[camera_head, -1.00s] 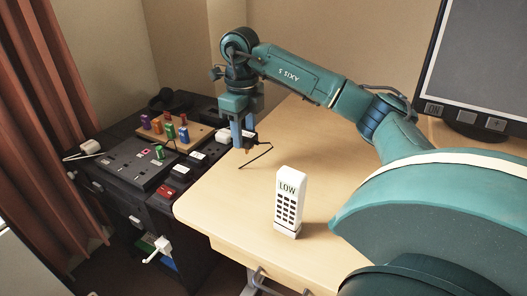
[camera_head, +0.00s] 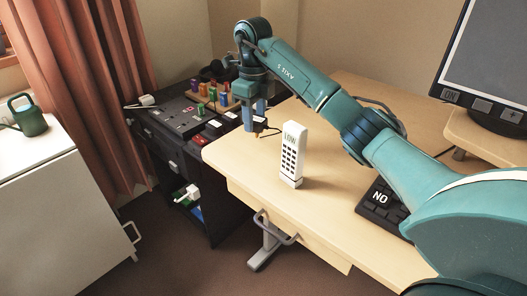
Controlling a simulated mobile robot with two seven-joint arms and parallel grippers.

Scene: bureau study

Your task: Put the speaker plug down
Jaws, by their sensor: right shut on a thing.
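My right gripper (camera_head: 255,117) points down over the far left part of the wooden desk (camera_head: 240,172). It is shut on the speaker plug (camera_head: 261,122), a small dark plug with a thin dark cable trailing to the right. The plug is low over the desk top; I cannot tell if it touches. The gripper fingers partly hide it. My left gripper is out of view.
A white phone marked LOW (camera_head: 291,155) stands upright in front of the gripper. A dark cabinet with a power strip (camera_head: 190,121) and coloured plugs lies left. A NO keyboard (camera_head: 382,200) and monitor (camera_head: 490,65) are right. A watering can (camera_head: 27,117) stands far left.

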